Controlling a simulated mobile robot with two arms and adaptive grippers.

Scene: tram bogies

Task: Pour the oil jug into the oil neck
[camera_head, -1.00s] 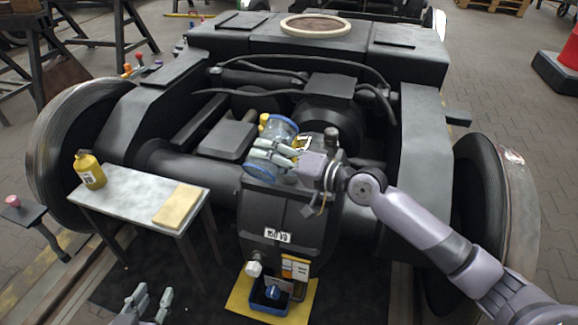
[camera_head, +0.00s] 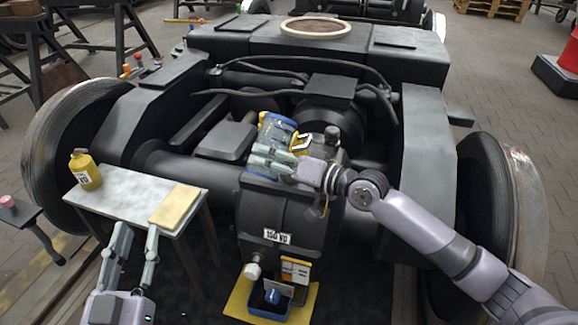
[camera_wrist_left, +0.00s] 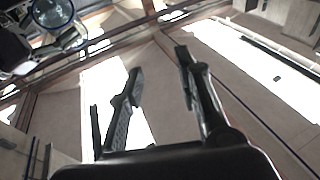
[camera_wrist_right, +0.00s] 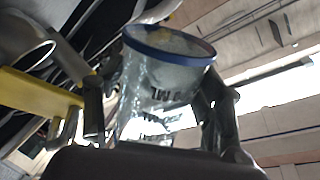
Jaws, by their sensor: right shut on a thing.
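My right gripper (camera_head: 272,157) is shut on a clear jug (camera_head: 281,130) with a blue rim, held above the gearbox housing (camera_head: 275,212) in the middle of the bogie. In the right wrist view the jug (camera_wrist_right: 160,90) stands between the fingers, with its blue rim and upside-down markings showing. The jug looks tilted in the head view. A yellow part (camera_head: 301,142) shows just right of it; I cannot tell what it belongs to. I cannot make out the oil neck. My left gripper (camera_head: 139,232) is open and empty in front of the small table.
A small table (camera_head: 130,190) at left carries a yellow bottle (camera_head: 86,170) and a tan pad (camera_head: 175,204). A blue tray (camera_head: 268,304) stands on a yellow mat below the housing. Large wheels (camera_head: 75,140) flank the bogie frame. The back floor has free room.

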